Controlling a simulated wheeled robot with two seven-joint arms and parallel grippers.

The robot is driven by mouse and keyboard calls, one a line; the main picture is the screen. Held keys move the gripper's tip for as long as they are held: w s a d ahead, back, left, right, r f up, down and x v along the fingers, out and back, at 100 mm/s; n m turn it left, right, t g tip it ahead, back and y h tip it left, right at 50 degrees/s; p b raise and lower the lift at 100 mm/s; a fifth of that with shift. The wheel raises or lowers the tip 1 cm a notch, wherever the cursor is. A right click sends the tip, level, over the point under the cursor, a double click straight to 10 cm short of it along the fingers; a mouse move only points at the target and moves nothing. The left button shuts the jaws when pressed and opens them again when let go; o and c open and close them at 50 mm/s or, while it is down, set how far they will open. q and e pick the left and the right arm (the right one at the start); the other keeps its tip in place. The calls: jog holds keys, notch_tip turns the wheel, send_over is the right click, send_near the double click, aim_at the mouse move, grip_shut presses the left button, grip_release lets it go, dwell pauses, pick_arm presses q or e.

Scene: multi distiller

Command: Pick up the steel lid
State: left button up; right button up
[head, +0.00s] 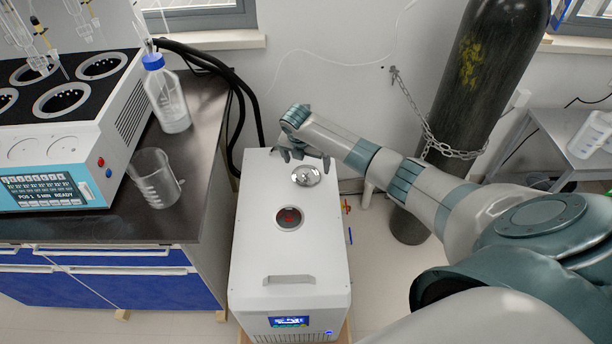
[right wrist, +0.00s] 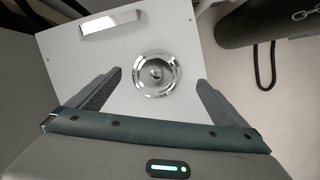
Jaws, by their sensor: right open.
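The steel lid (head: 306,176) is a shiny round disc with a small knob. It lies flat on the white top of the boxy unit (head: 318,245), behind a round opening (head: 290,217) with red inside. My right gripper (head: 306,157) is just behind and over the lid in the head view. In the right wrist view the lid (right wrist: 154,86) sits between and beyond the two spread fingers of my right gripper (right wrist: 160,77), with nothing held. I cannot tell the exact height of the fingers over it. My left gripper is not in view.
A dark bench (head: 150,220) with a beaker (head: 155,178), a blue-capped bottle (head: 167,95) and a distiller unit (head: 70,130) stands at left. A chained gas cylinder (head: 480,80) stands at right.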

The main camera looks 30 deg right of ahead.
aim_at(305, 172)
jog(key=shift+f, duration=0.4)
jog(key=f, duration=0.3)
jog(key=shift+w+a+f, duration=0.1)
jog(key=shift+w+f, duration=0.15)
jog(key=shift+f, duration=0.15)
jog(key=shift+w+f, duration=0.1)
jog(key=shift+f, duration=0.25)
jog(key=shift+c, duration=1)
jog(key=c, duration=0.9)
jog(key=shift+c, duration=0.2)
jog(key=shift+r, duration=0.85)
notch_tip(305, 172, up, 3)
jog(key=shift+f, duration=0.15)
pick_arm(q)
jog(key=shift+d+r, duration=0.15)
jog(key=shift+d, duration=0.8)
pick_arm(e)
jog(key=s+d+r, duration=0.3)
jog(key=s+r, duration=0.3)
jog(key=s, duration=0.5)
jog(key=shift+d+r, duration=0.3)
